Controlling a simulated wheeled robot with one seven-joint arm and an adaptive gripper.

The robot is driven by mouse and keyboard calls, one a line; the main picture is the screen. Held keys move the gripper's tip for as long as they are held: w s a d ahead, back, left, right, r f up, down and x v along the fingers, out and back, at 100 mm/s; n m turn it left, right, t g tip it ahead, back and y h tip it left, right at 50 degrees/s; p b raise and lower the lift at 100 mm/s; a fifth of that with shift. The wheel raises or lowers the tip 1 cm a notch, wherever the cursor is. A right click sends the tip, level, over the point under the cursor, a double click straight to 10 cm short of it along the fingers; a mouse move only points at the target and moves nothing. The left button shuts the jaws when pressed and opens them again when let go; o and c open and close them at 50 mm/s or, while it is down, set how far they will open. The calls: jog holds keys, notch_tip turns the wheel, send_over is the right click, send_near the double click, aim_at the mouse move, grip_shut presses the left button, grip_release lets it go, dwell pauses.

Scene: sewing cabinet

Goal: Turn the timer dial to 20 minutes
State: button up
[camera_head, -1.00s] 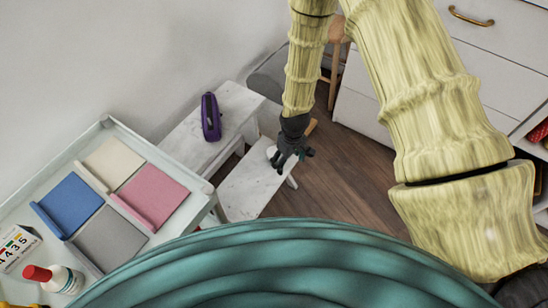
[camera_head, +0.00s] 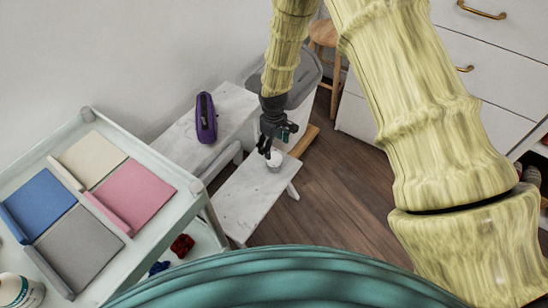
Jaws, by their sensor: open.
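A small round white thing (camera_head: 274,158), which looks like the timer, stands on the lower step of a white marbled bench (camera_head: 245,198). Its dial marks are too small to read. My gripper (camera_head: 268,151) is dark and points down right at the white thing, partly covering it. Its fingers are open. I cannot tell whether they touch the timer or are just above it.
A purple case (camera_head: 206,117) lies on the upper step. A pale tray cart (camera_head: 92,120) with coloured folders stands at left. A wooden stool (camera_head: 323,35) and white drawers (camera_head: 490,60) are behind and right. Wooden floor (camera_head: 335,185) is free right of the step.

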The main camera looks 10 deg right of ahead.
aim_at(274, 156)
notch_tip(274, 156, down, 7)
jog(key=shift+r+b, duration=0.1)
jog(key=shift+b, duration=0.7)
jog(key=c, duration=1)
